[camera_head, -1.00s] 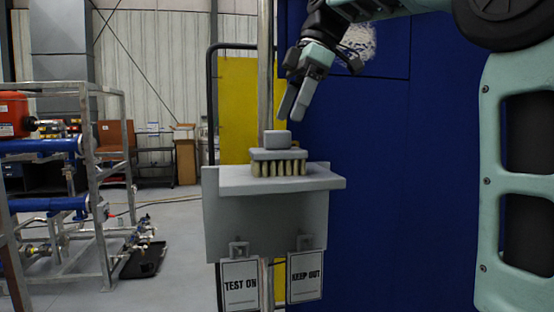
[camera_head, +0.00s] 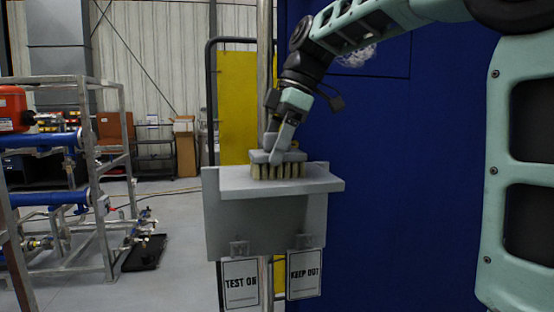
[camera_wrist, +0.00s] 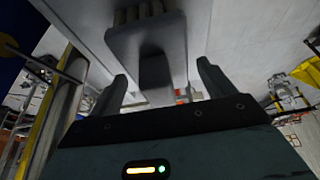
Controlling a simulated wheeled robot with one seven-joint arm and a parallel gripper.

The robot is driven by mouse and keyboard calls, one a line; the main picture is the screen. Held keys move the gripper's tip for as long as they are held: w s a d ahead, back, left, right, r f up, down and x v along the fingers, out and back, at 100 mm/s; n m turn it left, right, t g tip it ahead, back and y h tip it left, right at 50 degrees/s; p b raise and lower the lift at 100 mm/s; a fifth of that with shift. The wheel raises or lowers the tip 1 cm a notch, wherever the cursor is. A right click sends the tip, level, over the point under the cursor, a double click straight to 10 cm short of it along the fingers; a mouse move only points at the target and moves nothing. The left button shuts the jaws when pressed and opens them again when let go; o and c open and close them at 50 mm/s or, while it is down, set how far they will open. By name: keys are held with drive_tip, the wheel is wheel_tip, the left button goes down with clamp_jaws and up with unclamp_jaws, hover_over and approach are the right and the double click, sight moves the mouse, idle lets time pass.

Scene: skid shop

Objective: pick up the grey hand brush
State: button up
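The grey hand brush (camera_head: 291,156) stands bristles-down on the small grey shelf (camera_head: 318,184), with pale bristle tufts under its grey body. In the head view my gripper (camera_head: 279,148) is down at the top of the brush and hides much of its handle block. In the wrist view the brush (camera_wrist: 148,38) is at the top with its bristles pointing up the picture. Its handle block (camera_wrist: 155,72) lies between the two fingers of my gripper (camera_wrist: 161,78). The fingers are apart, with a gap showing on each side of the block.
Two hanging signs, "TEST ON" (camera_head: 241,284) and "KEEP OUT" (camera_head: 304,274), are on the shelf's front. A metal post (camera_head: 264,75) rises behind the shelf. A blue wall (camera_head: 385,190) stands to the right. A pipe skid (camera_head: 95,200) is on the left, with open floor between.

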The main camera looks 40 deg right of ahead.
drive_tip(key=c, duration=0.8)
drive_tip(key=shift+c, duration=0.2)
drive_tip(key=shift+r, duration=0.15)
wheel_tip(320, 180, up, 10)
drive_tip(key=shift+f+b, duration=0.1)
drive_tip(key=shift+b, duration=0.55)
drive_tip(key=shift+o, duration=0.6)
